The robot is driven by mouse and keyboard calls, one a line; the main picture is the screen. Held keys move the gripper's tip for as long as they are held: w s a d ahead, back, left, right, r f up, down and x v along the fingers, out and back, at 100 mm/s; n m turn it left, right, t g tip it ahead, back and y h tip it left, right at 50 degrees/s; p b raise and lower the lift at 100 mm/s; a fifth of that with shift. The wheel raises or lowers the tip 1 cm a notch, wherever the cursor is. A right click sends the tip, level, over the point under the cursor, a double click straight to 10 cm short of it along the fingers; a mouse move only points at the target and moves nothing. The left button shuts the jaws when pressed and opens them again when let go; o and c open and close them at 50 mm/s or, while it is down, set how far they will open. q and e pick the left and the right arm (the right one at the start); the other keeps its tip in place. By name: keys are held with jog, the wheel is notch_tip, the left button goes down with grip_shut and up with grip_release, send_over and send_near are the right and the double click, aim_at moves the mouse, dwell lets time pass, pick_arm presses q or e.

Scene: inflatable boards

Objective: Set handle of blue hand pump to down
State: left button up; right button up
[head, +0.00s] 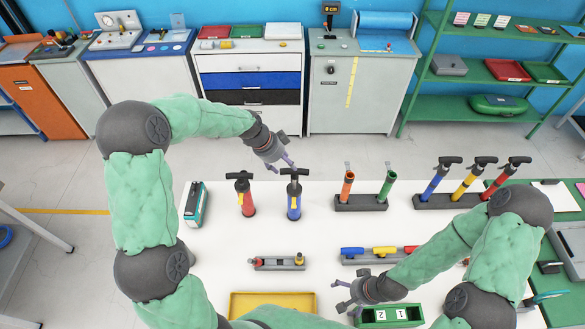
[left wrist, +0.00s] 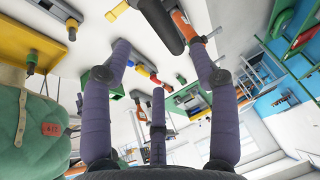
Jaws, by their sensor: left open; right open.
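The blue hand pump (head: 294,203) stands upright on the white table (head: 330,228), with its black T-shaped handle (head: 294,172) at the top. I cannot tell how far the handle is raised. My left gripper (head: 290,164) is open, just above and behind that handle. I cannot tell whether a finger touches it. In the left wrist view the spread purple fingers (left wrist: 160,95) show with nothing between them. A dark rounded bar (left wrist: 160,24) is close beyond them, perhaps a pump handle. My right gripper (head: 345,292) is open and empty at the front of the table.
A red pump (head: 244,198) stands just left of the blue one. A teal-and-white box (head: 195,204) is further left. To the right are orange and green tubes (head: 348,185) and a rack of pumps (head: 470,182). A yellow tray (head: 272,303) and a green box (head: 390,315) lie in front.

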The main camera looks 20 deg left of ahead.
aim_at(293, 172)
pick_arm(q)
jog(key=x, duration=0.2)
jog(key=p+x, duration=0.1)
jog(key=x, duration=0.2)
jog(key=shift+w, duration=0.2)
jog(key=shift+x, duration=1.2)
grip_shut()
